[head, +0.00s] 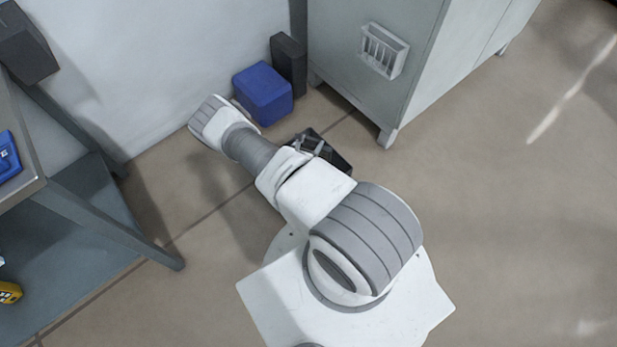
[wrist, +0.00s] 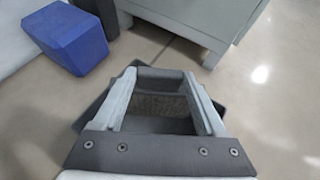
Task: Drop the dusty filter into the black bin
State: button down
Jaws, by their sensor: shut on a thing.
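My gripper (wrist: 165,78) is shut on the dusty filter (wrist: 160,106), a piece with a brownish-grey face seen between the two pale fingers in the wrist view. The black bin (head: 338,158) is the dark shape on the floor just beyond my forearm in the head view, partly hidden by my arm and gripper (head: 307,144). Its dark edges also show outside both fingers in the wrist view (wrist: 96,106). The filter is over the bin or within its opening; I cannot tell how deep. In the head view the filter is not clearly visible.
A blue box (head: 263,93) and a narrow dark upright box (head: 288,66) stand against the wall. A grey cabinet (head: 375,50) stands behind to the right. A metal bench (head: 100,215) is on the left. The floor at right is clear.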

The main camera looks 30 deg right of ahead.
aim_at(312, 145)
jog(key=shift+f+b, duration=1)
jog(key=shift+f, duration=0.55)
grip_release()
jog(key=shift+a+r, duration=0.1)
jog(key=p+v, duration=0.6)
jog(key=v, duration=1.1)
